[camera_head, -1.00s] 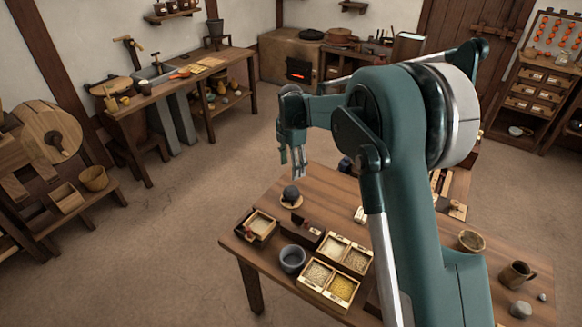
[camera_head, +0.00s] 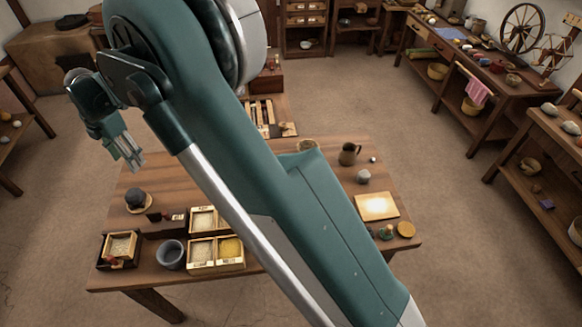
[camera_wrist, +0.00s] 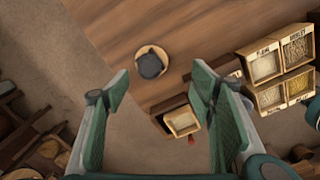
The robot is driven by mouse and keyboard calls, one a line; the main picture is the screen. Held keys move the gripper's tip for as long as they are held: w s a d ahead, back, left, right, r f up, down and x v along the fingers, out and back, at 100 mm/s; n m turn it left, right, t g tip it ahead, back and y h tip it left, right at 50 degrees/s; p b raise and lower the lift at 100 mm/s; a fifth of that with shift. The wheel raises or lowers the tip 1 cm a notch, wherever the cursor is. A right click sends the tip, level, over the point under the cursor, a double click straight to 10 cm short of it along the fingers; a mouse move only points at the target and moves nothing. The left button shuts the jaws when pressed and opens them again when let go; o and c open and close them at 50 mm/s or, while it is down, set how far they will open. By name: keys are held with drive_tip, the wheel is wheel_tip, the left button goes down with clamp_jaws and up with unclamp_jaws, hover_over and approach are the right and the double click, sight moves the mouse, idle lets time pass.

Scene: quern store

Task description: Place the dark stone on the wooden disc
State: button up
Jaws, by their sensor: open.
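The dark stone (camera_head: 136,198) rests on a round wooden disc (camera_head: 149,207) at the left end of the table. In the wrist view the stone (camera_wrist: 150,66) sits on the disc (camera_wrist: 153,48), whose pale rim shows around it. My gripper (camera_head: 130,157) hangs above the table's left end, clear of the stone. In the wrist view its fingers (camera_wrist: 158,88) are spread wide with nothing between them. The stone lies ahead of the gap, apart from both fingertips.
A framed tray (camera_head: 120,246), a grey bowl (camera_head: 170,254) and labelled grain boxes (camera_head: 215,252) stand along the near edge. A second small disc (camera_head: 406,230) lies at the right end beside a green object (camera_head: 385,233). Bare tabletop surrounds the stone's far side.

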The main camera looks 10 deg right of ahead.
drive_tip(key=s+d+r+m+t+y, duration=0.1)
drive_tip(key=d+r+m, duration=0.4)
drive_tip(key=d+r, duration=0.65)
drive_tip(key=d+r+m+t, duration=0.1)
drive_tip(key=d+r+m, duration=0.45)
drive_tip(key=d, duration=1.15)
drive_tip(key=s+d+r+m+t, duration=0.1)
drive_tip(key=s+d+r+m, duration=0.3)
drive_tip(key=d, duration=0.6)
drive_tip(key=s+d+r+m+t, duration=0.1)
drive_tip(key=s+d+m, duration=0.3)
drive_tip(key=d, duration=0.5)
drive_tip(key=s+d+f+m+t, duration=0.1)
drive_tip(key=s+d+f+m, duration=0.1)
drive_tip(key=s+d, duration=0.4)
drive_tip(key=s+d+f+m+t, duration=0.1)
drive_tip(key=s+d+f+m, duration=0.1)
drive_tip(key=s+d+m, duration=0.3)
drive_tip(key=s+d+f+m+t+h, duration=0.1)
drive_tip(key=s+d+m, duration=0.3)
drive_tip(key=s+d, duration=0.4)
drive_tip(key=s+f, duration=0.1)
drive_tip(key=s, duration=0.2)
drive_tip(key=shift+d+f, duration=0.15)
drive_tip(key=shift+d, duration=0.25)
